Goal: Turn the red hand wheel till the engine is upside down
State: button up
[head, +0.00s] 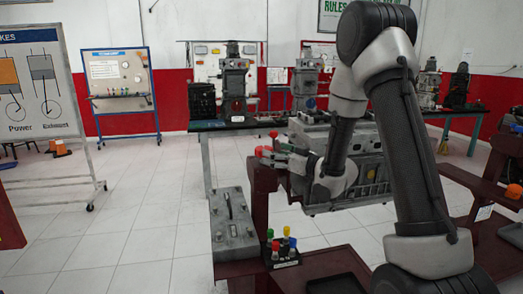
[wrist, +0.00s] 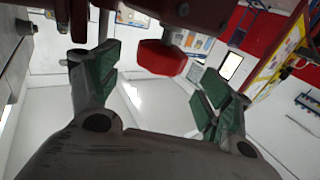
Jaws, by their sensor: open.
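The grey engine (head: 372,150) is mounted on a dark red stand (head: 262,190), partly hidden behind my arm. Red parts of the hand wheel (head: 273,134) show at the stand's top left; the rest is hidden or too small to make out. In the wrist view a red knob-like piece of the wheel (wrist: 162,58) lies between my two green-padded fingers, with gaps on both sides. My gripper (wrist: 160,68) is open and not closed on it. In the head view the gripper (head: 281,152) is at the wheel, left of the engine.
A bench (head: 222,126) with other engines stands behind. A display board (head: 45,90) stands left.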

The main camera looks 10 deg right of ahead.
aim_at(265, 147)
jog(key=x, duration=0.5)
jog(key=shift+w+a, duration=0.15)
jog(key=shift+w, duration=0.1)
jog(key=c, duration=1)
jog(key=shift+m+h, duration=0.3)
jog(key=shift+h, duration=0.1)
